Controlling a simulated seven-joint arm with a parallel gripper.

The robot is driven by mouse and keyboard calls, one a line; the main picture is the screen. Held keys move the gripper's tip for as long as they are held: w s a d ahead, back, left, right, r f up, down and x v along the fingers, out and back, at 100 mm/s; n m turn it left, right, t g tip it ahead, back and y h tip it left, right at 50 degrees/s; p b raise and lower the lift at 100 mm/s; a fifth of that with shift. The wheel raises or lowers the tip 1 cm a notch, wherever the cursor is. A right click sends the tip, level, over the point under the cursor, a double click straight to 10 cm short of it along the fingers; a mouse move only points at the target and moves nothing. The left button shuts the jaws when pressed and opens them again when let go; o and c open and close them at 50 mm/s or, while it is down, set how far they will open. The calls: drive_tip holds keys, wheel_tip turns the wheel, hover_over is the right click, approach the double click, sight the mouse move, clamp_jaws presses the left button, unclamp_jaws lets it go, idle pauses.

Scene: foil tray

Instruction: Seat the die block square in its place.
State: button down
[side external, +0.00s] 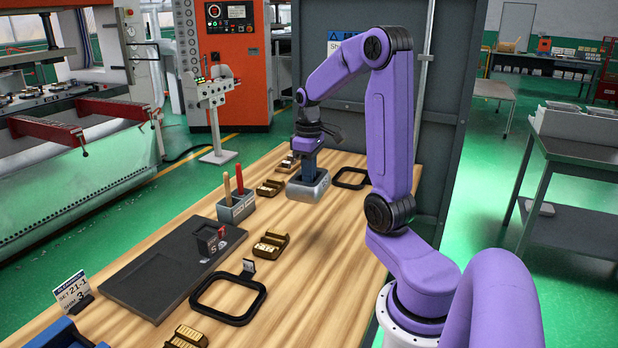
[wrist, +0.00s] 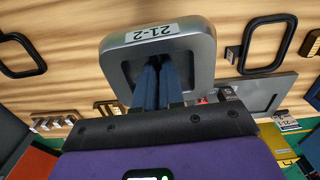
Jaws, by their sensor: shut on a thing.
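A rounded grey metal die block (side external: 303,193) hangs from my gripper (side external: 309,172) near the middle of the table. In the wrist view the die block (wrist: 203,47) has a label reading 21-2 on its rim, and my gripper (wrist: 158,72) reaches into its hollow. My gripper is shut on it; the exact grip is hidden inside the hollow. The block looks roughly level and appears to be above the wood. A dark flat plate (side external: 150,284) with a shallow recess lies apart from it, nearer the camera. A small dark block (side external: 208,241) with a red mark stands on the plate.
Black rectangular frames lie on the wood (side external: 229,322) at front and behind (side external: 350,170). Brass-lined holders (side external: 270,245) line the table. A grey caddy (side external: 236,209) holds red and wooden handles. A card (side external: 73,291), seemingly reading SET 21-1, stands at the left.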

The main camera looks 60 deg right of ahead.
drive_tip(key=shift+r, duration=1.3)
drive_tip(key=shift+w, duration=0.2)
drive_tip(key=w+a+f, duration=0.1)
drive_tip(key=w+a, duration=0.5)
drive_tip(key=w, duration=0.4)
drive_tip(key=w+a+f, duration=0.2)
drive_tip(key=w+a, duration=0.4)
drive_tip(key=w, duration=0.4)
drive_tip(key=w+a+f, duration=0.3)
drive_tip(key=w+a, duration=0.2)
drive_tip(key=a, duration=0.5)
drive_tip(key=w+a+f, duration=0.4)
drive_tip(key=w+a, duration=0.1)
drive_tip(key=a, duration=0.4)
drive_tip(key=shift+m, duration=0.3)
drive_tip(key=shift+f, duration=3.6)
